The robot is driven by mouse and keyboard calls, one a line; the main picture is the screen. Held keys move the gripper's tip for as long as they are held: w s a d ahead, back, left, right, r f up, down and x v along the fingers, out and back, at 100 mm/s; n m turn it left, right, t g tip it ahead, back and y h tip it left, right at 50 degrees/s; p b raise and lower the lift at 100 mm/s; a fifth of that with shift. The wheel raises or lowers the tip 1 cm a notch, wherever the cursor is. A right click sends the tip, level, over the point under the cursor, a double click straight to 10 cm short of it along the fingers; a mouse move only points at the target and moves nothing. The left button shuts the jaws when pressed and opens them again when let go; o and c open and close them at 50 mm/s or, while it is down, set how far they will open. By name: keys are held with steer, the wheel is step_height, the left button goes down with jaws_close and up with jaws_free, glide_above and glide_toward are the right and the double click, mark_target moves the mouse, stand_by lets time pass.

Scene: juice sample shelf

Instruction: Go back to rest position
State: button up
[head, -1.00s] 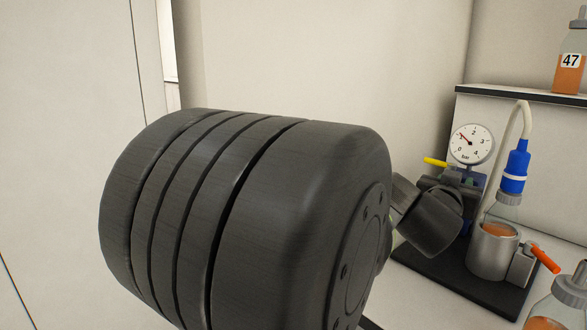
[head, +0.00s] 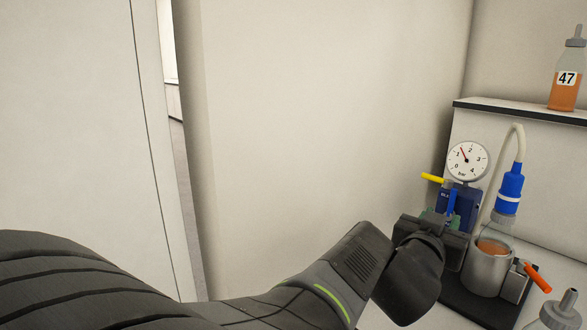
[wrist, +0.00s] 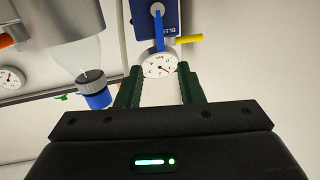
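My gripper (head: 449,215) is at the right in the head view, in front of the blue valve block (head: 469,206). In the wrist view its two green fingers (wrist: 159,70) stand apart with nothing between them. A round gauge (wrist: 158,65) shows beyond the fingertips, below the blue block (wrist: 170,18) with its blue lever (wrist: 158,28) and yellow handle (wrist: 188,40). In the head view the gauge (head: 467,161) stands above the block. Whether the fingers touch the lever cannot be told.
A bottle with a blue cap (head: 509,190) and hose sits in a metal cup (head: 486,272) beside the gripper, with an orange lever (head: 538,277). Bottle 47 (head: 565,92) stands on a shelf (head: 510,110). Another bottle (head: 556,313) is at lower right. A bare wall (head: 300,130) lies left.

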steer(key=p+v, duration=0.2)
steer(key=v, duration=0.1)
steer(key=b, duration=0.7)
glide_toward(451, 194)
steer(key=x, duration=0.8)
steer(key=shift+d+f, duration=0.25)
steer(key=shift+d, duration=0.1)
steer(key=p, duration=0.1)
steer(key=n+p, duration=0.1)
steer(key=shift+w+a+r+p, duration=0.1)
steer(key=shift+a+r+p, duration=0.15)
steer(key=shift+a+p, duration=0.1)
steer(key=shift+w+a+f+n+p, duration=0.1)
steer(key=shift+w+f+n+p, duration=0.15)
steer(key=shift+n+p, duration=0.55)
